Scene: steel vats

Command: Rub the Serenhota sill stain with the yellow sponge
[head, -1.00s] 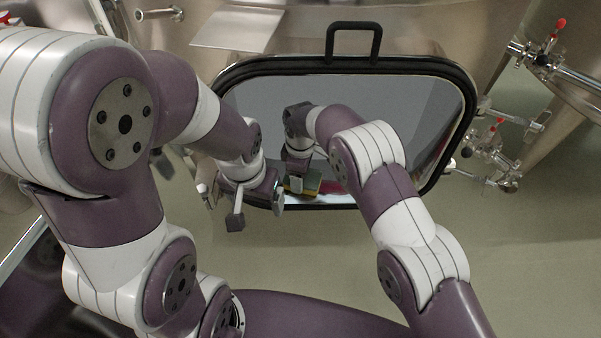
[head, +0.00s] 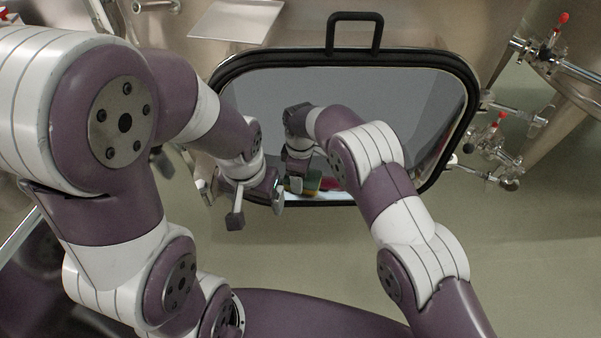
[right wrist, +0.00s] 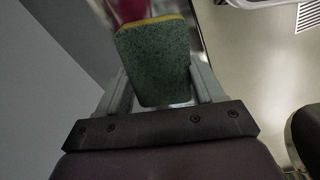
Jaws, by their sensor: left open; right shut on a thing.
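The yellow sponge (right wrist: 156,62) has a dark green scouring face and a thin yellow edge at its far end. In the head view the sponge (head: 313,180) is small and partly hidden, at the lower rim of the black-edged opening. My right gripper (right wrist: 162,88) is shut on it, reaching in over the opening. A red-magenta patch, seemingly the sill stain (right wrist: 127,10), lies just beyond the sponge's far end; I cannot tell whether they touch. The stain (head: 329,184) also shows right of the sponge in the head view. My left gripper (head: 257,207) is open and empty, left of the sponge.
The opening has a thick black rim (head: 462,130) and a black handle (head: 355,16) on top. Steel pipes and red-handled valves (head: 497,122) stand at the right. A steel plate (head: 235,20) juts out at upper left. The floor (head: 530,250) at lower right is clear.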

